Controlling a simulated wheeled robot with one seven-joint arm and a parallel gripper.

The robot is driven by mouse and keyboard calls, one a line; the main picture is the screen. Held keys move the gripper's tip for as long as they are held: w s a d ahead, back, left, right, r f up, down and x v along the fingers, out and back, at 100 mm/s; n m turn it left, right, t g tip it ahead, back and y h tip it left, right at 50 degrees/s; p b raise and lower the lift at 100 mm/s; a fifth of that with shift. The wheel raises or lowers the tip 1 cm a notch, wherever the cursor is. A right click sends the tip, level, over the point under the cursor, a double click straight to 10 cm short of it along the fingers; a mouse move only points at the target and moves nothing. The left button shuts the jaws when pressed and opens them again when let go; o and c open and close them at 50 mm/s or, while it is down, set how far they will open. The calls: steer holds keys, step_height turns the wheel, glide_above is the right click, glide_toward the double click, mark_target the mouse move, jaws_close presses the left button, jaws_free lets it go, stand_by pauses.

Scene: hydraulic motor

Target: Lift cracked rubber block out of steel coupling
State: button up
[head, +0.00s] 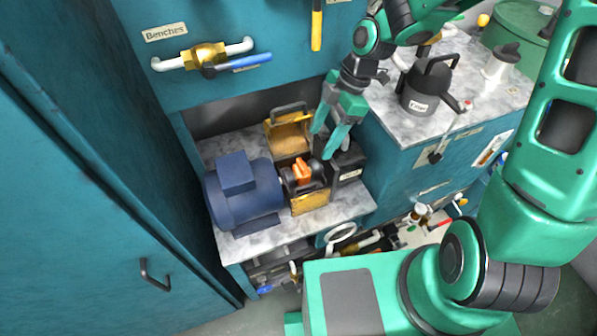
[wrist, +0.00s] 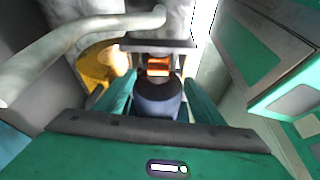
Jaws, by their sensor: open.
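The orange rubber block (head: 302,170) sits in the dark steel coupling (head: 288,181), between the blue motor (head: 245,195) and a dark unit at its right. The block also shows in the wrist view (wrist: 159,66), roughly centred beyond my fingers. Any crack is too small to see. My gripper (head: 322,144) is open and empty, above and to the right of the block, apart from it. In the wrist view a dark rounded body (wrist: 158,95) lies between the green fingers and hides part of the coupling.
A yellow box with raised lid (head: 290,138) stands behind the coupling. A black labelled box (head: 348,167) is close at the right. The marble counter with a dark can (head: 428,88) rises higher at right. A pale curved pipe (wrist: 80,40) crosses the wrist view's upper left.

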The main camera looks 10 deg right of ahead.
mark_target(303, 163)
steer(key=shift+n, duration=0.6)
steer(key=shift+a+r+x, duration=0.1)
steer(key=shift+a+x, duration=0.15)
steer(key=shift+x, duration=1.75)
steer(key=shift+a+r+x, duration=0.1)
steer(key=shift+a+x, duration=0.2)
steer(key=shift+x, duration=1.65)
steer(key=shift+a+r+x, duration=0.1)
steer(key=shift+a+x, duration=0.15)
steer(key=shift+x, duration=1.75)
steer(key=shift+s, duration=0.15)
steer(key=c, duration=1.2)
